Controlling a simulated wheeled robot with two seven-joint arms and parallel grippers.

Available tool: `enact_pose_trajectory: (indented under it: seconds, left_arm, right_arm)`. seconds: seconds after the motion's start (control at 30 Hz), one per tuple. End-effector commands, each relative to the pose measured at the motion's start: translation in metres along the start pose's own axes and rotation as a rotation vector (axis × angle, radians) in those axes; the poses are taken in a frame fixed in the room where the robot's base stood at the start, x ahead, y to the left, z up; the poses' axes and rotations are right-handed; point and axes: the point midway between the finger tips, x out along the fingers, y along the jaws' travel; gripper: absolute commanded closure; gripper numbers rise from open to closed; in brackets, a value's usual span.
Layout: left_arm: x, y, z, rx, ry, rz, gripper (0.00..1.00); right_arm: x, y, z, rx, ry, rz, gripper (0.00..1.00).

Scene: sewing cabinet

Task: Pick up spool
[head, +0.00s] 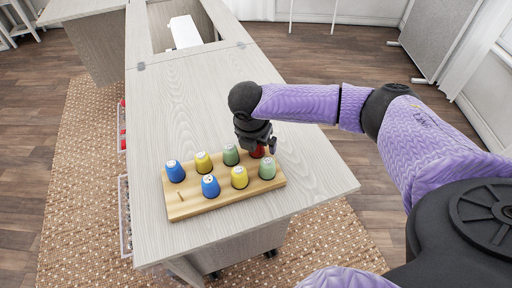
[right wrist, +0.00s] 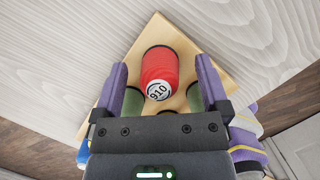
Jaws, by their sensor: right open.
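Several spools stand upright on a wooden rack (head: 228,199) on the cabinet top. The red spool (head: 257,152) is at the rack's far right corner, partly hidden by my right gripper (head: 258,143). In the right wrist view the red spool (right wrist: 159,73), marked 910 on its end, lies between the two open fingers, with gaps showing on both sides. Blue spools (head: 175,171), yellow spools (head: 203,162) and green spools (head: 231,154) fill other places on the rack. One front left place shows a bare peg. My left gripper is not in view.
The pale wood cabinet top (head: 185,90) is clear behind the rack, up to a cutout holding a white sewing machine part (head: 184,32). A green spool (head: 267,168) stands close in front of the red one. Bins with red contents hang at the cabinet's left side.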

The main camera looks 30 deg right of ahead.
Motion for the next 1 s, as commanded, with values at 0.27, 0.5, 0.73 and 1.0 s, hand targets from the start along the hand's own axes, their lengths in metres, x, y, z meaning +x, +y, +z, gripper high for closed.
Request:
enact_pose_trajectory:
  seconds: [0.27, 0.5, 0.73, 1.0]
  left_arm:
    - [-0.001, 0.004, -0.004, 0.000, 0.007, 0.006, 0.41]
    - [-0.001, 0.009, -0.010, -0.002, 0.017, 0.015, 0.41]
    - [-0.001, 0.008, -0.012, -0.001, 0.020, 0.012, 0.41]
    - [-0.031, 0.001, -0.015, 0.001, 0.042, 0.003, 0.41]
  right_arm:
    - [-0.002, 0.000, 0.000, 0.000, 0.000, 0.001, 0.37]
    - [-0.002, 0.000, 0.000, 0.001, 0.000, 0.001, 0.88]
    - [-0.002, 0.000, 0.000, 0.000, 0.000, 0.001, 1.00]
    - [-0.055, 0.001, 0.015, 0.002, -0.002, 0.007, 1.00]
